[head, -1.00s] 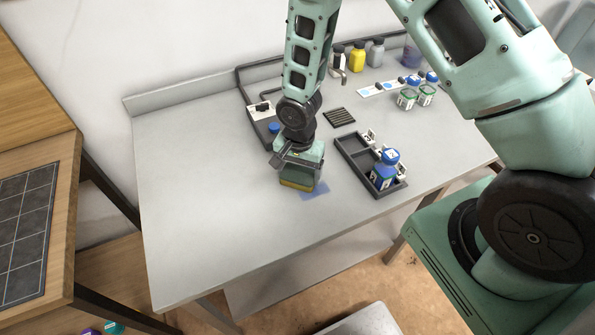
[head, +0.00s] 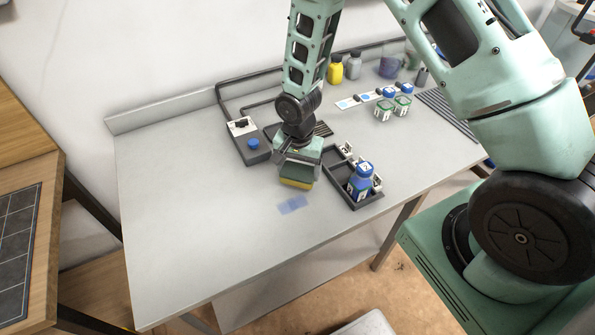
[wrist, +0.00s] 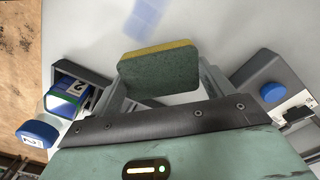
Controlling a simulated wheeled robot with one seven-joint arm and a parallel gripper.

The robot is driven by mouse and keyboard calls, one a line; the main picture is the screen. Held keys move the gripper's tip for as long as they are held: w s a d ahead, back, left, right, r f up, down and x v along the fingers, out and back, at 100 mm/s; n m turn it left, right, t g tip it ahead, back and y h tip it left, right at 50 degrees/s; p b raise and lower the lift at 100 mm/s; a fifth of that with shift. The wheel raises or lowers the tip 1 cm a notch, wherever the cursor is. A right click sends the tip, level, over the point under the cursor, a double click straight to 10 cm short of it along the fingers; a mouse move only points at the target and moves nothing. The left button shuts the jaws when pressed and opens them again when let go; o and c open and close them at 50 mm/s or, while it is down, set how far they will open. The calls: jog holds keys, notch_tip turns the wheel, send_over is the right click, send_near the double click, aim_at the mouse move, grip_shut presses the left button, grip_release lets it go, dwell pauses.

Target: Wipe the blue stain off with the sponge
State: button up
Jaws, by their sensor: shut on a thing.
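My gripper (head: 297,166) is shut on the sponge (head: 296,182), which has a green upper layer and a yellow lower one. In the wrist view the sponge (wrist: 158,72) sits between the two fingers. The blue stain (head: 292,205) is a pale, uneven patch on the grey table (head: 190,220), just in front of the sponge and clear of it in the head view. The stain (wrist: 145,16) also shows at the top of the wrist view, beyond the sponge's yellow edge. I cannot tell whether the sponge touches the table.
A dark tray (head: 338,185) with blue-capped bottles stands close right of the sponge. A grey box with a blue knob (head: 253,144) is behind left. The table's left and front are clear.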

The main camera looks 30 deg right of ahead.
aim_at(298, 171)
jog(key=shift+a+r+p, duration=0.1)
jog(key=shift+r+p, duration=1.35)
jog(key=shift+r, duration=0.85)
